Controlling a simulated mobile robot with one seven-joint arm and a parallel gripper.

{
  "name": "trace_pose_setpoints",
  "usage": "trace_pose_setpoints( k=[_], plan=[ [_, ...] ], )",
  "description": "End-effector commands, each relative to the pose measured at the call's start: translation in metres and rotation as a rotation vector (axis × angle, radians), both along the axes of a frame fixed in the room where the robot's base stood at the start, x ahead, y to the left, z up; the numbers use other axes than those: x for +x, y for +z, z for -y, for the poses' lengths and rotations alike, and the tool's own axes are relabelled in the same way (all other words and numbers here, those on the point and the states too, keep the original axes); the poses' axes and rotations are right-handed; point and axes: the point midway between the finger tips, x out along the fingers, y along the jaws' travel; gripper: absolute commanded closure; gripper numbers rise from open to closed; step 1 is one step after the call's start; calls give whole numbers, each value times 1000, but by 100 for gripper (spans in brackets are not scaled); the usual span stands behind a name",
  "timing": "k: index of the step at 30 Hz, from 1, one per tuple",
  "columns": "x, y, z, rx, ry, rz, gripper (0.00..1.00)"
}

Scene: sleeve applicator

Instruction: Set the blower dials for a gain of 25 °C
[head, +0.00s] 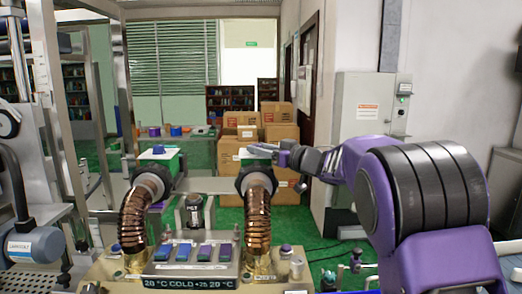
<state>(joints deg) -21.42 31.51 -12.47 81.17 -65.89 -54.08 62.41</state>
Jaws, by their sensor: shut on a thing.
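Two blowers with copper hoses stand behind the control panel. The left blower (158,156) has a green top with a small pale dial (158,149) on it, clear of my arm. The right blower (252,156) also has a green top. My gripper (266,149) reaches in from the right and is shut at the right blower's top, on what appears to be its dial. The fingers hide that dial, so its setting cannot be read. The panel display (188,283) reads about "20 °C COLD +75 20 °C"; the text is small.
A dark canister (194,208) stands between the blowers. Cardboard boxes (280,118) and a grey cabinet (366,115) are behind. Metal framing (52,110) stands at left.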

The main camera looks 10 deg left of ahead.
Motion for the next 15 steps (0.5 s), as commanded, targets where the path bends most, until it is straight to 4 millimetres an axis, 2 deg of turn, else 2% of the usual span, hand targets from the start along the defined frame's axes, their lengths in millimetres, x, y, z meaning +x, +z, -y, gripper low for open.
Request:
trace_pose_setpoints(
  k=[9, 15],
  plan=[
    [-5, -2, -3, 7, -246, 7, 100],
    [-5, 1, -3, 5, -334, 4, 100]
  ],
)
